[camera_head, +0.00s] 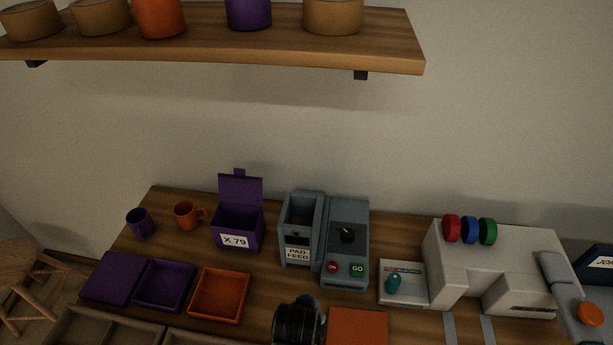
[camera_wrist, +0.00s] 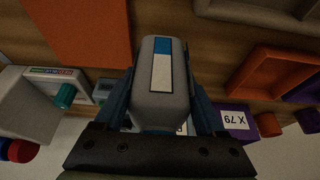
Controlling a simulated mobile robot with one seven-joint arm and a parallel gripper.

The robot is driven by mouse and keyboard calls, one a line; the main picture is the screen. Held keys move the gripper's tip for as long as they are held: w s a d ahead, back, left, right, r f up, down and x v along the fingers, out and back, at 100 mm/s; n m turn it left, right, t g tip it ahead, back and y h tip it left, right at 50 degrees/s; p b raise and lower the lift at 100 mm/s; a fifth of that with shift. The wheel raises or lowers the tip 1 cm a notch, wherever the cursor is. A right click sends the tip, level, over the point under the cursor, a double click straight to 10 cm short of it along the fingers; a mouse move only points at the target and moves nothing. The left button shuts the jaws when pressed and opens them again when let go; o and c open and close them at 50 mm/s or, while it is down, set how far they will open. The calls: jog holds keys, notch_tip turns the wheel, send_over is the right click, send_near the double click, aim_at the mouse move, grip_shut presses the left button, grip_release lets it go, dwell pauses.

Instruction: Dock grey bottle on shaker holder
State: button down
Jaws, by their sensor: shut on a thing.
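In the wrist view my gripper (camera_wrist: 160,105) is shut on a grey bottle (camera_wrist: 172,102) with a blue and white label. Its two blue-grey fingers press on the bottle's sides. In the head view the dark end of my arm (camera_head: 297,325) is at the bottom centre, in front of the blue-grey machine, and the bottle is hidden there. No part is clearly marked as the shaker holder. A small pale stand (camera_head: 404,291) with a coloured label and a teal piece (camera_head: 394,284) is right of the machine; I cannot tell whether it is the holder.
The blue-grey PAD FEED machine (camera_head: 345,212) stands at the back. A purple X 79 box (camera_head: 236,220), mugs and an orange tray (camera_head: 221,316) are left. An orange panel (camera_head: 357,328) lies beside my arm. A white machine (camera_head: 500,262) is right. A shelf (camera_head: 210,45) hangs above.

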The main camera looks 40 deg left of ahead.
jog(key=shift+w+f, duration=0.1)
jog(key=shift+f, duration=1.65)
jog(key=shift+f, duration=0.2)
grip_release()
jog(key=shift+r, duration=0.1)
jog(key=v, duration=1.2)
jog(key=shift+p, duration=0.3)
jog(key=shift+r, duration=0.1)
